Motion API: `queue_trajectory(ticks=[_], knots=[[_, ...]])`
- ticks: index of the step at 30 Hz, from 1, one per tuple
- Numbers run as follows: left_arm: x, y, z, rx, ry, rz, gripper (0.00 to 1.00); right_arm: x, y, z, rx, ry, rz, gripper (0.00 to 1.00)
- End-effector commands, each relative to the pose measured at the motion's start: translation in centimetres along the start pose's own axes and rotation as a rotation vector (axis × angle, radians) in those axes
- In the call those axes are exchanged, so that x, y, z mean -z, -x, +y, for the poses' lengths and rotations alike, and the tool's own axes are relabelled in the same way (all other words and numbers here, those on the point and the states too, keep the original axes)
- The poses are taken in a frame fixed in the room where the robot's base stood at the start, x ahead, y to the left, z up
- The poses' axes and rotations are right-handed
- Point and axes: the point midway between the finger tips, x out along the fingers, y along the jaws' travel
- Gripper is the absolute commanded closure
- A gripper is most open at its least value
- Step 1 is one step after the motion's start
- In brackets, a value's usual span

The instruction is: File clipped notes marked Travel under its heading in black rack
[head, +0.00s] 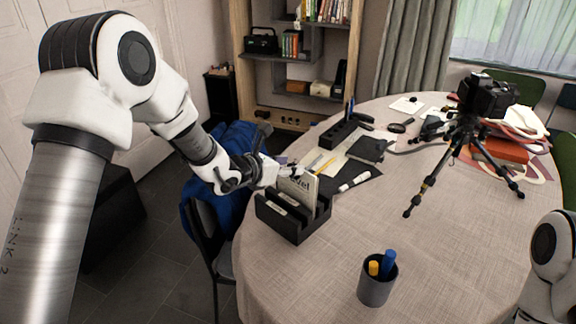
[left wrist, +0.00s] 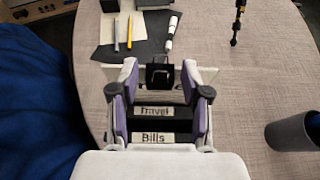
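The clipped notes (head: 299,187), a pale card with "vel" visible at the end of its word, stand upright in the black rack (head: 292,226). In the left wrist view their black clip (left wrist: 160,76) faces me, beyond the rack's Travel label (left wrist: 154,112). The Bills label (left wrist: 153,138) is nearer. How deep the notes sit is hidden. My left gripper (head: 284,172) is at the top of the notes. In the left wrist view its fingers (left wrist: 160,72) are apart on either side of the clip, with gaps visible. My right gripper is out of view; only part of that arm shows.
A grey cup (head: 376,287) with markers stands at the table's front. A marker (head: 354,182), dark sheets and a black organizer (head: 345,132) lie behind the rack. A tripod (head: 460,150) stands farther right. The table (head: 440,250) is clear at front right.

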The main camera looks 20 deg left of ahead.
Motion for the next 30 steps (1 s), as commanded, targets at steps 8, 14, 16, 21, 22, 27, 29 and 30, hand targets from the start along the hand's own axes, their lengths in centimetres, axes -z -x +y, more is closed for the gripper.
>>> queue_trajectory(ticks=[8, 14, 16, 21, 22, 27, 29, 30], knots=[[0.0, 0.0, 0.0, 0.0, 0.0, 0.0, 0.38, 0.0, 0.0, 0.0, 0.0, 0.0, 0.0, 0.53], [-0.1, 1.7, 0.1, -0.002, 0.003, -0.001, 0.38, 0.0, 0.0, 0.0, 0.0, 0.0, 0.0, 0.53], [-0.1, 3.2, 0.0, -0.001, 0.005, -0.002, 0.38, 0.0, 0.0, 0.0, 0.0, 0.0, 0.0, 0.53], [-0.1, 7.8, 0.1, -0.002, 0.007, -0.004, 0.38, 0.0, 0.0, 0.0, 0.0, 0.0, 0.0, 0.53], [-0.1, 8.5, 0.1, -0.002, 0.007, -0.004, 0.38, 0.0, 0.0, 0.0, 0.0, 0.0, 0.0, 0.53], [-0.1, 11.4, 0.1, -0.001, 0.005, -0.003, 0.38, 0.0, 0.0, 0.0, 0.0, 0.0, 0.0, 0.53], [0.0, 11.8, 0.0, -0.001, 0.002, -0.002, 0.38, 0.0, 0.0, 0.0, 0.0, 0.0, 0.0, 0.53], [0.0, 12.0, 0.0, 0.0, 0.002, -0.001, 0.38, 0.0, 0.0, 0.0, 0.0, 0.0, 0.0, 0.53]])
